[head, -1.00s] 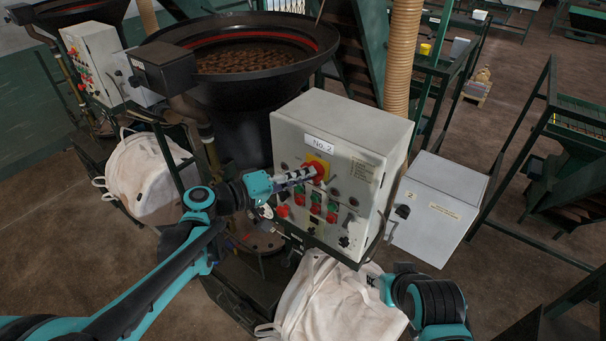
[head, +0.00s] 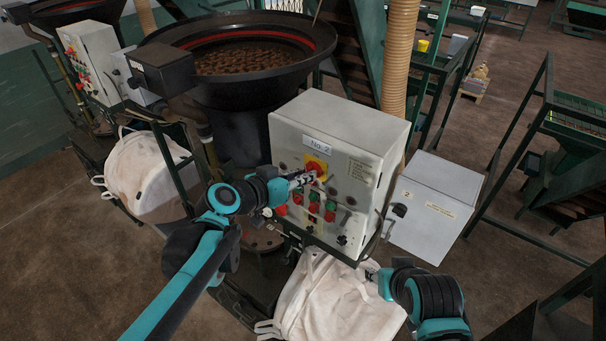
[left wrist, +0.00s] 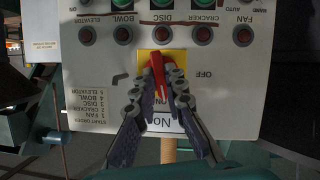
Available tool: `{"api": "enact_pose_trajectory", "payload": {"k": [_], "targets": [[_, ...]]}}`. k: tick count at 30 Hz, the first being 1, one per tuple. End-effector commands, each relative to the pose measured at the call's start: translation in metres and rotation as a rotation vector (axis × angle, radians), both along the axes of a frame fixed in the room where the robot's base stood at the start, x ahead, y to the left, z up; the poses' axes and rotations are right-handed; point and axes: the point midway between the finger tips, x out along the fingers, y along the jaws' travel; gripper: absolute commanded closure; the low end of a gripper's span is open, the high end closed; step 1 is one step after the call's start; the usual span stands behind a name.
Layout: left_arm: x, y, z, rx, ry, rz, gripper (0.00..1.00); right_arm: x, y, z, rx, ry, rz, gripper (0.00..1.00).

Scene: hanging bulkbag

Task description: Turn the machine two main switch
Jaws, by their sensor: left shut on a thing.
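The grey control box marked No. 2 (head: 335,130) stands in the middle of the head view. Its main switch (head: 317,167) is a red handle on a yellow plate, high on the front panel. My left gripper (head: 311,178) reaches it from the left and hides part of it. In the left wrist view the panel is upside down, and the left gripper's fingers (left wrist: 159,90) are closed on both sides of the red switch handle (left wrist: 157,68). My right gripper (head: 372,275) is low, in front of the white bag, apart from the box; its fingers are too small to judge.
Rows of red and green buttons (head: 314,207) sit below the switch. A smaller grey box (head: 435,205) is at the right. A black bowl (head: 240,60) stands behind, and a white bulk bag (head: 325,305) hangs below. Another white bag (head: 145,175) is at the left.

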Motion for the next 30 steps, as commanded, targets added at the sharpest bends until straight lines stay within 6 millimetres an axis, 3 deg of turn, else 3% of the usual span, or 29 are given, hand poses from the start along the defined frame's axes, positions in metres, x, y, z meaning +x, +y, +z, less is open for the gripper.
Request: {"api": "enact_pose_trajectory", "payload": {"k": [12,29,30], "targets": [[-0.0034,-0.0024,-0.0026,0.167,-0.115,-0.006,1.0,0.0,0.0,-0.0007,0.0,0.0,0.0,0.6],[-0.0036,-0.0021,-0.0029,0.193,-0.133,-0.006,1.0,-0.0001,0.0,-0.0008,0.0,0.0,0.0,0.6],[-0.0035,-0.0022,-0.0029,0.193,-0.133,-0.006,0.84,-0.0001,0.0,-0.0008,0.0,0.0,0.0,0.6]]}}
